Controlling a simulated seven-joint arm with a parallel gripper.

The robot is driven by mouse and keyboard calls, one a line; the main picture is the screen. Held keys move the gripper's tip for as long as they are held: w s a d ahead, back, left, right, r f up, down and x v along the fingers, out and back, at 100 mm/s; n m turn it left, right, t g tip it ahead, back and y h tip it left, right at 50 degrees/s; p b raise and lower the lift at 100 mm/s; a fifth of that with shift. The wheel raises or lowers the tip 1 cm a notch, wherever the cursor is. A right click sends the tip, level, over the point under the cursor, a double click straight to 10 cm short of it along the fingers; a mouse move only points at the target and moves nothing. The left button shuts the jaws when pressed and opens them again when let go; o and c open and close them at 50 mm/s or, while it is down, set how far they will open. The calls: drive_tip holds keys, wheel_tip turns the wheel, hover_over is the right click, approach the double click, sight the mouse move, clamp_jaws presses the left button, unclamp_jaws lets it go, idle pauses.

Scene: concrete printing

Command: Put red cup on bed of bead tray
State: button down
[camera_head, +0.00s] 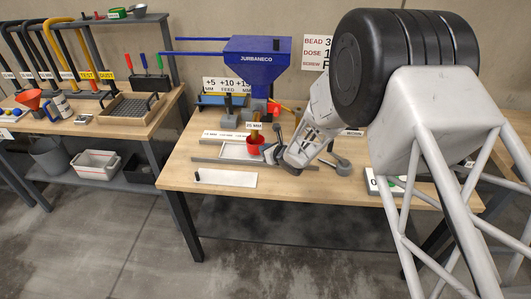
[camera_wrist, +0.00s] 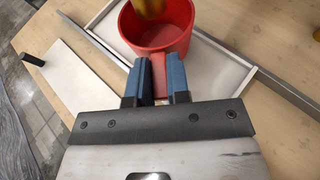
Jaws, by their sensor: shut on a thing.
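The red cup (camera_head: 255,146) is in my gripper (camera_head: 268,151) at the middle of the right-hand table. In the wrist view the blue-padded jaws of my gripper (camera_wrist: 160,85) are shut on a red part at the near side of the cup (camera_wrist: 155,42). The cup is upright and open at the top. The bead tray (camera_head: 235,151), a shallow white-rimmed tray, lies under and around the cup; its rim shows in the wrist view (camera_wrist: 233,67). I cannot tell whether the cup's base touches the bed. A brownish nozzle-like part (camera_wrist: 150,7) reaches over the cup's mouth.
The blue hopper (camera_head: 257,62) stands behind the tray. A grey rail (camera_head: 215,161) runs along the tray's front. A white plate (camera_head: 225,177) with a black knob lies nearer the table's front edge. A grey scoop-like tool (camera_head: 341,164) lies right of my gripper.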

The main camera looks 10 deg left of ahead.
drive_tip(key=shift+f, duration=0.8)
drive_tip(key=shift+f, duration=0.15)
drive_tip(key=c, duration=1.1)
unclamp_jaws()
drive_tip(key=shift+r, duration=0.2)
drive_tip(key=v, duration=1.1)
drive_tip(key=shift+s+d+r, duration=0.2)
drive_tip(key=shift+s+d, duration=0.05)
drive_tip(key=shift+d, duration=0.05)
